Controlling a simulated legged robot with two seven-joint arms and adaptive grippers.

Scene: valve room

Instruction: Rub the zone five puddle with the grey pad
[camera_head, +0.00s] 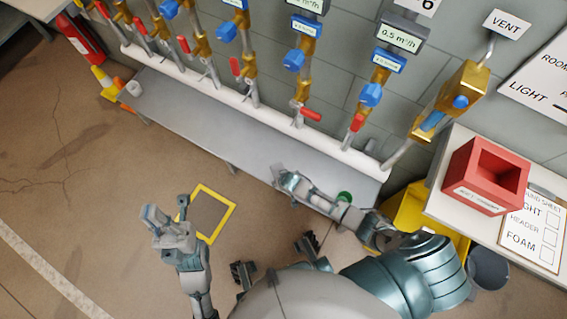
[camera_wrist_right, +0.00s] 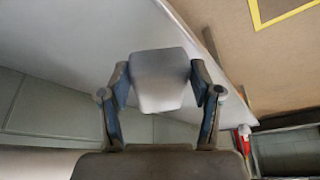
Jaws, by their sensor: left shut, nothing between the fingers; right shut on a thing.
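My right gripper (camera_head: 287,180) reaches over the long grey bench (camera_head: 200,122) below the pipes. In the right wrist view it is shut on a pale grey block, the grey pad (camera_wrist_right: 160,82), held between its two fingers. The pad is over or near the bench surface; I cannot tell whether it touches. No puddle stands out on the bench, so I cannot pick out zone five. My left gripper (camera_head: 155,217) is shut and empty, over the floor near the yellow-edged square.
A row of valves and meters (camera_head: 300,62) with red handles rises behind the bench. A green round thing (camera_head: 344,196) is near its right end. A yellow bin (camera_head: 425,212), a grey bucket (camera_head: 489,268) and a red box (camera_head: 484,176) are at right. A yellow-framed square (camera_head: 211,213) marks the floor.

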